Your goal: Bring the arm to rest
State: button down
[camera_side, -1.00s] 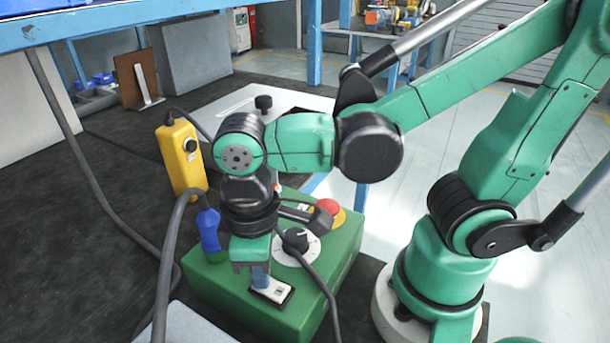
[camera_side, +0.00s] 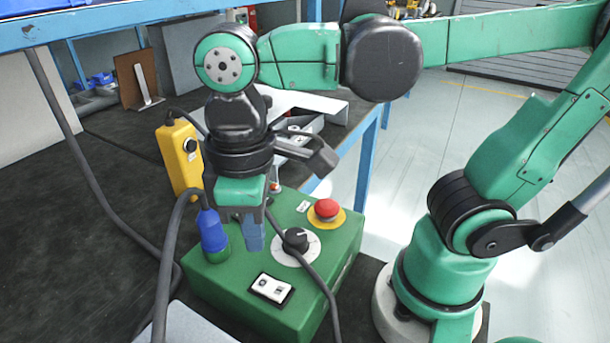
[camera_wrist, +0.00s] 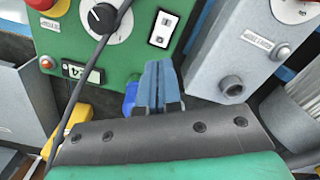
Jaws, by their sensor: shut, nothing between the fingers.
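My gripper (camera_side: 254,236) is above the green control box (camera_side: 215,287), with its blue fingers pointing down and closed together. Nothing is between the fingers. In the wrist view the closed blue fingers (camera_wrist: 157,85) show in front of the green box's face. The box carries a white rocker switch (camera_side: 271,288), a black knob on a white dial (camera_side: 297,241) and a red button on a yellow ring (camera_side: 327,210). The fingertips are apart from the rocker switch, higher and behind it in the side view.
A yellow pendant (camera_side: 181,160) stands left of the box. A blue plug (camera_side: 211,232) with a grey cable sits at the box's left side. A dark cable crosses the box's front. A blue shelf edge (camera_side: 110,20) runs overhead at left. The dark bench at left is mostly clear.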

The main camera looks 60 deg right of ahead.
jog(key=shift+r, duration=0.1)
jog(key=w+d+m+t, duration=0.1)
jog(key=w+d+f+m+t, duration=0.1)
jog(key=w+d, duration=0.1)
jog(key=w+d+f+m+t, duration=0.1)
jog(key=d, duration=0.1)
jog(key=shift+w+d+y, duration=0.2)
jog(key=shift+d+y, duration=0.05)
jog(key=shift+y, duration=0.15)
jog(key=w+d+m+t, duration=0.1)
jog(key=d, duration=0.1)
jog(key=d+m+t, duration=0.1)
jog(key=d, duration=0.1)
jog(key=w+d+m+t, duration=0.1)
jog(key=d+t, duration=0.1)
jog(key=shift+w+f+h, duration=0.3)
jog(key=shift+h, duration=0.1)
jog(key=shift+a, duration=0.1)
